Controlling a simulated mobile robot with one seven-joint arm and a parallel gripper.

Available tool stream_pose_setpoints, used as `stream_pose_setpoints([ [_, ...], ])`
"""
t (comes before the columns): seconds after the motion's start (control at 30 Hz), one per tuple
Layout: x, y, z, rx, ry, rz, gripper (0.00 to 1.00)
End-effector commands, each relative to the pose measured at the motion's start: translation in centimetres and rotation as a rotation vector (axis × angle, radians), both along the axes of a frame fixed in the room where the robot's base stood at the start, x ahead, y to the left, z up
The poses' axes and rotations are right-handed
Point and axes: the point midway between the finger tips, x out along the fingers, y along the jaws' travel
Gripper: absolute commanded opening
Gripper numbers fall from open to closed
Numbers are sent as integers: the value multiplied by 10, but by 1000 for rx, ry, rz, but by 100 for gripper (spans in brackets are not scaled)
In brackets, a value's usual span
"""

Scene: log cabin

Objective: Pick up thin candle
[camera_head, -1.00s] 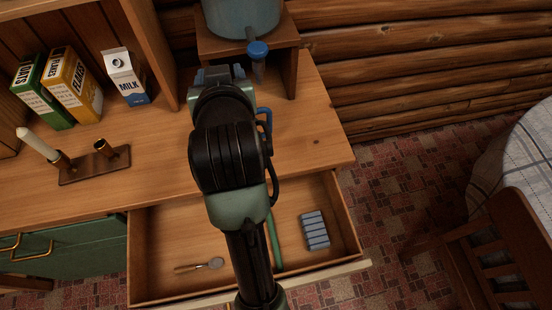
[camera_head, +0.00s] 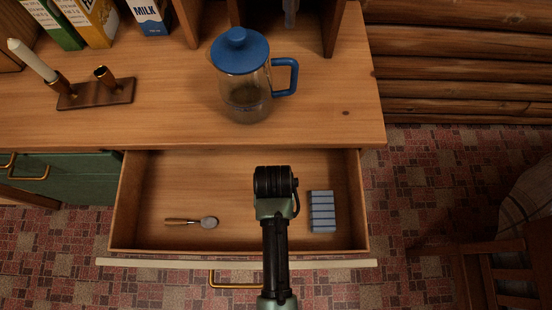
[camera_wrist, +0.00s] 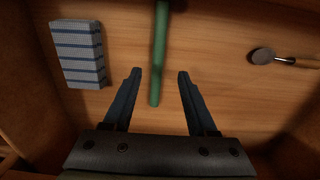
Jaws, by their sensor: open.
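A thin green candle (camera_wrist: 160,45) lies in the open drawer (camera_head: 240,243). In the wrist view it runs from the top edge down to between the fingers of my gripper (camera_wrist: 159,74). The gripper is open, with one blue finger on each side of the candle and a gap on both sides. I cannot tell how high the fingers are above it. In the head view my arm hides the candle and the fingers. A white candle (camera_head: 31,59) stands tilted in a two-cup holder (camera_head: 118,95) on the counter.
A striped blue-grey block (camera_head: 322,211) lies in the drawer beside my arm; it shows in the wrist view (camera_wrist: 79,53). A spoon (camera_head: 207,222) lies on the other side. A blue-lidded glass press (camera_head: 244,98) stands on the counter near its front edge.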

Motion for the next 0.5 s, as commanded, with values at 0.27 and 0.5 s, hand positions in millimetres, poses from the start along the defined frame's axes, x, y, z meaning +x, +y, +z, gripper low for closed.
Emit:
stream_pose_setpoints([
  [0.27,1,-2,-26,0,2,0,58],
  [0.5,2,-3,-55,0,-2,0,58],
])
